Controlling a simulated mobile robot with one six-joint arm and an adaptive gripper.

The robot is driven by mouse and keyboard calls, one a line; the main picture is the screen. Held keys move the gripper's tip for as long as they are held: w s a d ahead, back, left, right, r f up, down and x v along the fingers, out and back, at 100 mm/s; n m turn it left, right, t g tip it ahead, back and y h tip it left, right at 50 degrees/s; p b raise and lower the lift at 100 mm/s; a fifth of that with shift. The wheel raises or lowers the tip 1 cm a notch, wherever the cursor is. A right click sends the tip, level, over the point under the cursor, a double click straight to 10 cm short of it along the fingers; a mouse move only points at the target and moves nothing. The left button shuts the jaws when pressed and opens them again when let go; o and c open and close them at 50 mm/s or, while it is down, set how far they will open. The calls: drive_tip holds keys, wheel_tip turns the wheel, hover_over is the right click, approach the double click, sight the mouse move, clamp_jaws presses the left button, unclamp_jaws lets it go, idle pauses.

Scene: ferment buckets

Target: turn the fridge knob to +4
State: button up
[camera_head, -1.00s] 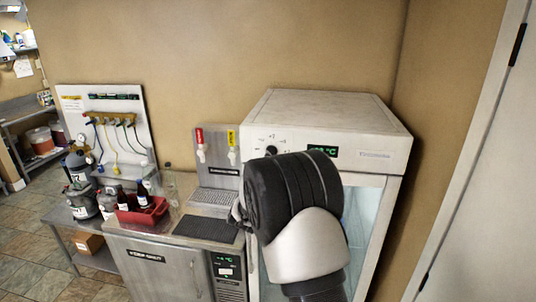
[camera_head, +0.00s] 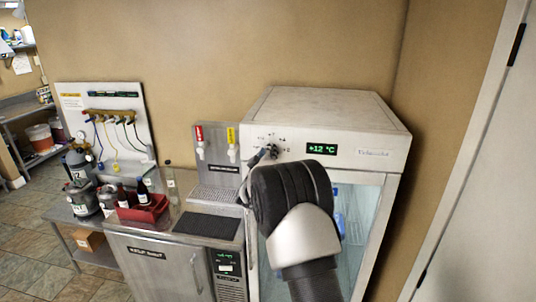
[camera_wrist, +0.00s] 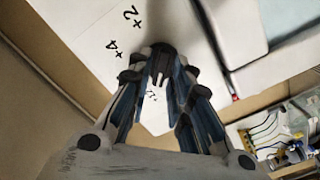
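The white fridge (camera_head: 335,110) stands at the right in the head view. Its display (camera_head: 322,149) reads +12 °C. The small dark knob (camera_head: 272,152) is on the panel left of the display, with dial marks around it. My gripper (camera_head: 258,158) reaches the knob from the lower left; my wrist hides part of the fridge door. In the wrist view, the two fingers of my gripper (camera_wrist: 160,78) converge around the dark knob (camera_wrist: 160,49). Whether they press on it is unclear. The marks +2 (camera_wrist: 131,15) and +4 (camera_wrist: 117,50) show upper left of it.
A steel counter unit (camera_head: 165,265) with a dark mat (camera_head: 206,227) and two taps stands left of the fridge. A red caddy (camera_head: 145,209) with bottles sits on it. A wall is close on the right.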

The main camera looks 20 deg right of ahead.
clamp_jaws()
drive_tip(key=shift+m+b, duration=0.3)
drive_tip(key=shift+b, duration=0.05)
drive_tip(key=m+b, duration=0.9)
drive_tip(key=m, duration=0.2)
drive_tip(key=m+b, duration=0.5)
drive_tip(key=m, duration=0.1)
drive_tip(key=shift+s+d+b, duration=0.25)
drive_tip(key=shift+d+b, duration=0.05)
drive_tip(key=shift+d, duration=0.1)
idle(0.4)
drive_tip(key=shift+o, duration=1.8)
unclamp_jaws()
